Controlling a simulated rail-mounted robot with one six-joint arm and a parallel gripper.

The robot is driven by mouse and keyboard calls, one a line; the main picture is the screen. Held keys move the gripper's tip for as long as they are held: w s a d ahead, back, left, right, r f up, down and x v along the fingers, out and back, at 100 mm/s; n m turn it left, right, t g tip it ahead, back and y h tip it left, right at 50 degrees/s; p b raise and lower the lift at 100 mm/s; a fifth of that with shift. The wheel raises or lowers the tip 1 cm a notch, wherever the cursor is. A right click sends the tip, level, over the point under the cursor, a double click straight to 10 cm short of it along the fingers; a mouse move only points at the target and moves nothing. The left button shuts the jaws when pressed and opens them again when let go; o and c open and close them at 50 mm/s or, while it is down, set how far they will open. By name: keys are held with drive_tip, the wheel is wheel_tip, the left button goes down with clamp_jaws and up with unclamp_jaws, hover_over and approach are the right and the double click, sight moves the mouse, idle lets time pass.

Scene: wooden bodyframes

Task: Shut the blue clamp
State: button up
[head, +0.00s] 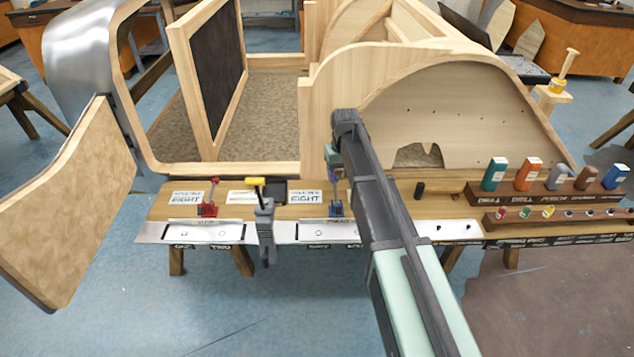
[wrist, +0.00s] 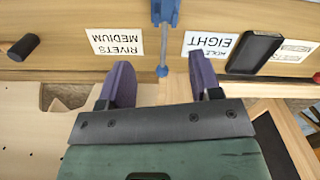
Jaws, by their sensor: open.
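The blue clamp (head: 336,208) stands on the front edge of the wooden bench, beside the label strip. My gripper (head: 333,160) is just above and behind it in the head view, largely hidden by my dark arm link. In the wrist view, the blue clamp (wrist: 166,12) comes in from the top, and its rod with a round tip (wrist: 162,70) points toward the gap between the fingers. My gripper (wrist: 162,80) is open there, its two purple fingers apart on either side of that tip. I see nothing held.
A red clamp (head: 209,199) and a grey clamp with a yellow handle (head: 265,220) stand to the left on the bench. A rack with coloured blocks (head: 540,190) is at right. Wooden bodyframe panels (head: 450,105) rise close behind my gripper.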

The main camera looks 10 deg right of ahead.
approach(336, 193)
drive_tip(key=w+r, duration=0.2)
drive_tip(key=w, duration=0.5)
drive_tip(key=shift+d+f+n+b, duration=0.25)
drive_tip(key=shift+d+n+b, duration=0.05)
drive_tip(key=shift+d+b, duration=0.15)
drive_tip(key=shift+f+b, duration=0.35)
drive_tip(key=shift+f, duration=0.05)
wheel_tip(336, 193, down, 10)
drive_tip(key=b, duration=1)
drive_tip(key=shift+a, duration=0.1)
drive_tip(key=shift+r, duration=0.1)
drive_tip(key=shift+s+r, duration=0.1)
clamp_jaws()
